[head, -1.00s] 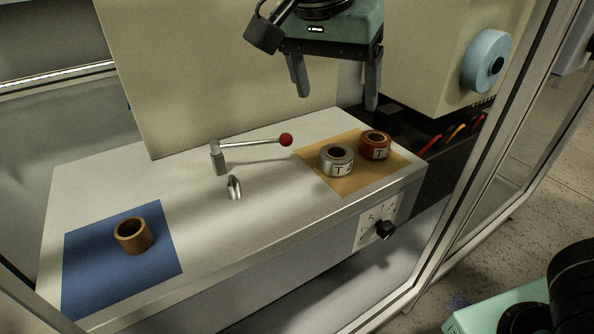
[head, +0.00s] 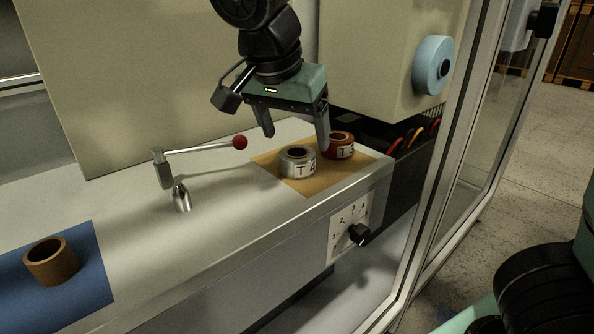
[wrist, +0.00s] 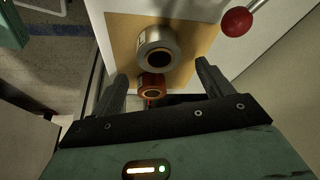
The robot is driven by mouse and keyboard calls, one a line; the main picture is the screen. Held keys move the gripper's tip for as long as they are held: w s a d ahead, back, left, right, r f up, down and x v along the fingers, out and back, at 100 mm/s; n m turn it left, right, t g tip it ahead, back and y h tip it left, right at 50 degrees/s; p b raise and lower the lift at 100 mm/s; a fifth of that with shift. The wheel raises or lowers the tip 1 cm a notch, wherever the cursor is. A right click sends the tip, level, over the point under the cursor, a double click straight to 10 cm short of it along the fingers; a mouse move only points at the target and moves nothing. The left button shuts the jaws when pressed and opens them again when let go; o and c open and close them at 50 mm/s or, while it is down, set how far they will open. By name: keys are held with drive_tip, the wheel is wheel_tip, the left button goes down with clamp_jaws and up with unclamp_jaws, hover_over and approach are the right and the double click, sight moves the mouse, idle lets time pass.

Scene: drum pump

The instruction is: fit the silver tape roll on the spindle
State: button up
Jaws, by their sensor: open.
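The silver tape roll (head: 297,162), with a white label marked T, stands on the tan mat (head: 312,186), hole up. It also shows in the wrist view (wrist: 157,36). A red roll (head: 345,147) stands right behind it, close by. My gripper (head: 296,140) is open and empty above the rolls, pointing down. In the wrist view, both rolls appear between the spread fingers (wrist: 162,72), with no contact seen. A short shiny peg (head: 182,198), which looks like the spindle, stands on the bench left of the mat, bare.
A lever with a red ball (head: 240,142) extends over the bench behind the peg. A brown ring (head: 51,262) stands on a blue mat (head: 95,276). A beige panel (head: 140,90) rises behind, and a machine with a blue wheel (head: 432,66) stands right. A metal frame post (head: 432,190) crosses the right.

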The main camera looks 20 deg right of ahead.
sight(297, 152)
drive_tip(key=shift+a+b+x, duration=0.15)
drive_tip(key=shift+b+x, duration=1.1)
drive_tip(key=shift+x, duration=0.05)
drive_tip(key=shift+a+b+x, duration=0.15)
drive_tip(key=shift+b+x, duration=1.05)
drive_tip(key=shift+x, duration=0.1)
drive_tip(key=shift+s+f, duration=0.1)
drive_tip(key=shift+s, duration=0.05)
drive_tip(key=c, duration=1.2)
drive_tip(key=shift+c, duration=0.2)
